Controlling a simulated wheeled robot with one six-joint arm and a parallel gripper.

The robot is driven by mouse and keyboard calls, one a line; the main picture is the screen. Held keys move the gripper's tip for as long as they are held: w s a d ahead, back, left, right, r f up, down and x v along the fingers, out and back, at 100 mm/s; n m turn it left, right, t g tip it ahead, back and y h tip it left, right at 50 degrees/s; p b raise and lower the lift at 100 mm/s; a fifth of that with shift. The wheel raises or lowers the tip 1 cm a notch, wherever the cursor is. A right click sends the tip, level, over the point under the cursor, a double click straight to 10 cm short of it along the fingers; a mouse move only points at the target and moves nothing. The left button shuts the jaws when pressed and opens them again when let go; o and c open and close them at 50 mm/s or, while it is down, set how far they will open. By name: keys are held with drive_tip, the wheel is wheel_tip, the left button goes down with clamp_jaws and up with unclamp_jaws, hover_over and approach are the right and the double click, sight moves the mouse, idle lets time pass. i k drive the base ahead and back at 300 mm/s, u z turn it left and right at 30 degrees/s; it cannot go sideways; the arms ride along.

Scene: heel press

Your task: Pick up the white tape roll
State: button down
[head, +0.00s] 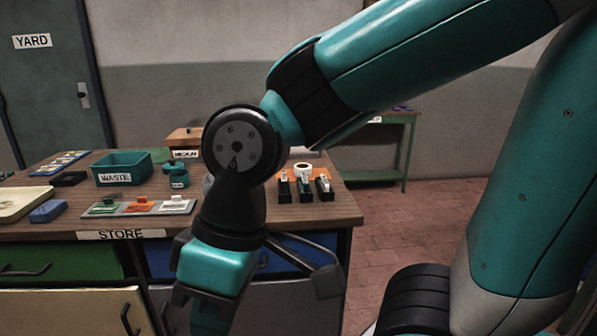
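The white tape roll (303,168) stands on the wooden table near its right end, just behind a row of small black holders. It looks like a short white ring with a dark centre. My gripper (225,290) hangs low in front of the table's front edge, to the left of the roll and apart from it. Its teal and dark parts are seen from behind, and the fingertips are not clear, so I cannot tell whether it is open. My wrist hides part of the table left of the roll.
Three black holders (305,190) with stapler-like tops stand in front of the roll. A teal WASTE bin (122,168), a grey tray of stamps (140,208) and a blue block (47,211) lie on the left of the table (70,228). Floor (410,215) is clear on the right.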

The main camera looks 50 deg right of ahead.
sight(303, 170)
drive_tip(key=z, duration=0.35)
drive_tip(key=k, duration=0.5)
drive_tip(key=z, duration=1.55)
drive_tip(key=i, duration=1.4)
drive_tip(key=u, duration=1.05)
drive_tip(key=i, duration=0.5)
drive_tip(key=u, duration=0.55)
